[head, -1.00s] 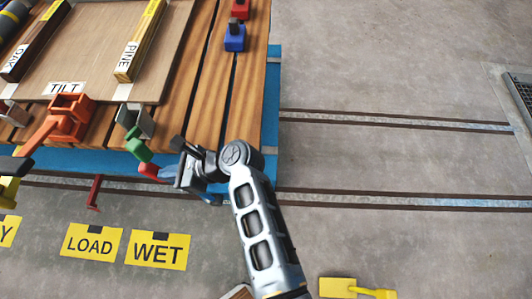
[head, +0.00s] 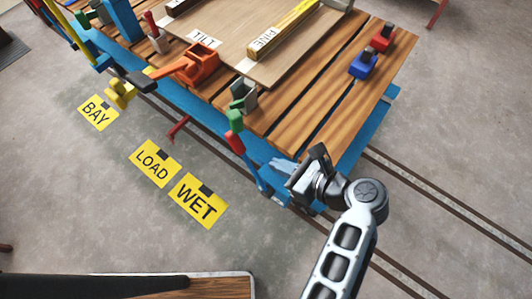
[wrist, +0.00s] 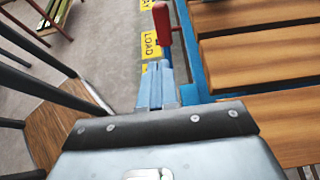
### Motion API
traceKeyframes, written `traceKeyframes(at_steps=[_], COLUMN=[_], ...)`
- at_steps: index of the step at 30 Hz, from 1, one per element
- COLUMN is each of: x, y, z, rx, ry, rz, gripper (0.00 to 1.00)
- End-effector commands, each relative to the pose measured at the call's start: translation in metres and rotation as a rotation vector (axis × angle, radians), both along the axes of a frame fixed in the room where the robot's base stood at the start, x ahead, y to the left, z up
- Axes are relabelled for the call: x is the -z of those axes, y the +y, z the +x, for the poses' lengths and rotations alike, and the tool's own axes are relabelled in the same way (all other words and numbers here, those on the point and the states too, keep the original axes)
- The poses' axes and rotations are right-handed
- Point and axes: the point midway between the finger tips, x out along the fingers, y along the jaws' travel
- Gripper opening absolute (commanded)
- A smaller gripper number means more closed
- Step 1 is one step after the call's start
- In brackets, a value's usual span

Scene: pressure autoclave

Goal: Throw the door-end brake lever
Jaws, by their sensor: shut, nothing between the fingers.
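A lever with a red grip (head: 235,143) stands at the near edge of the slatted wooden cart (head: 345,108), just below a green-topped part (head: 235,119). In the wrist view, a red grip (wrist: 161,20) on a thin dark stem stands ahead of the fingers. My gripper (head: 273,163) is at the cart's near corner, to the right of the red grip. In the wrist view its pale blue fingers (wrist: 156,83) are together and empty, pointing toward the grip's stem. I cannot tell whether they touch the lever; its lower end is partly hidden.
An orange tilt handle (head: 198,62) and a yellow part (head: 120,92) stick out along the cart's near side. A dark red lever (head: 178,128) hangs below it. Floor plates read BAY, LOAD (head: 153,163) and WET (head: 198,201). Rails cross the floor at right.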

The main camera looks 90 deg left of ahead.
Motion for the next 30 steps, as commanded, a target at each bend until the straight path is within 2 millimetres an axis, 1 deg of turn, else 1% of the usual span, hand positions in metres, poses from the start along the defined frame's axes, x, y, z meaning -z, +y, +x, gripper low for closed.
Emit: traceKeyframes(at_steps=[1, 3, 7, 26, 30], x=[-0.003, -0.005, -0.008, -0.008, 0.0], y=[-0.004, -0.007, -0.011, -0.012, -0.017], z=[0.005, 0.009, 0.013, 0.013, 0.013], rx=[0.002, 0.001, -0.001, 0.0, 0.032], ry=[-0.001, 0.0, 0.0, 0.0, -0.026], rz=[0.001, 0.0, 0.0, 0.0, 0.022], gripper=[0.0, 0.0, 0.0, 0.0, 0.0])
